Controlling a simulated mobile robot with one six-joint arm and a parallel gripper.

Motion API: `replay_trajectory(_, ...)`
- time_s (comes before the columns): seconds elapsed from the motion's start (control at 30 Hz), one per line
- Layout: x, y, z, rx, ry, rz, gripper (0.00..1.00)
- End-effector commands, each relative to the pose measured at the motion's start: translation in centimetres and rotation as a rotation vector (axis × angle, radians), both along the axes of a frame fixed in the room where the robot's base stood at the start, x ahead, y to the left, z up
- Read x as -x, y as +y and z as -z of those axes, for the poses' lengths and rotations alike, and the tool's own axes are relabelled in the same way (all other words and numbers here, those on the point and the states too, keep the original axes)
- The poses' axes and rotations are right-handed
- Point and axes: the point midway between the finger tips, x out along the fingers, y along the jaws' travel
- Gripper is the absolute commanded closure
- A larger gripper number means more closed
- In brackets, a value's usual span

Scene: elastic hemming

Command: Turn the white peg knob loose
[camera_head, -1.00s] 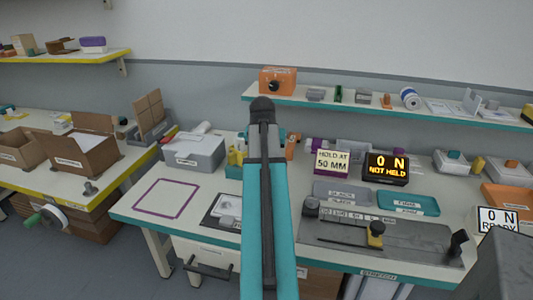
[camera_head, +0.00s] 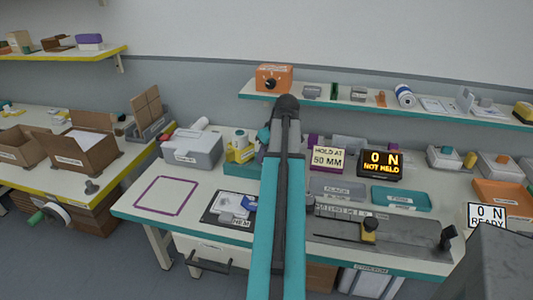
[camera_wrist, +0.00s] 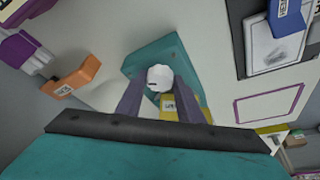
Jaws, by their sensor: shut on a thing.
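The white peg knob (camera_wrist: 160,76) shows in the wrist view as a small round white cap with a dark mark, above a teal base (camera_wrist: 195,68). My gripper (camera_wrist: 161,84) has a finger on each side of the knob and is shut on it. A yellow labelled block (camera_wrist: 171,104) is on the base just behind, partly between the fingers. In the head view my arm hides the knob and my fingertips; part of the teal base (camera_head: 240,171) and a yellow piece (camera_head: 240,153) show left of the arm.
An orange clamp-like piece (camera_wrist: 72,76) and a purple piece (camera_wrist: 22,48) are left in the wrist view. In the head view a grey box (camera_head: 192,150) stands left of the base. A display (camera_head: 381,165) reads "0 N NOT HELD". The purple-outlined area (camera_head: 165,196) is empty.

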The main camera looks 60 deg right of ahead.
Motion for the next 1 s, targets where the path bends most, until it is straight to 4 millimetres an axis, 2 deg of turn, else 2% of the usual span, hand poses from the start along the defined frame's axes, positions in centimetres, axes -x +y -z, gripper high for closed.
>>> replay_trajectory(0.5, -0.25, -0.64, -0.16, 0.005, -0.005, -0.383, 0.89)
replay_trajectory(1.0, -0.23, -0.55, -0.10, 0.005, -0.003, -0.474, 0.89)
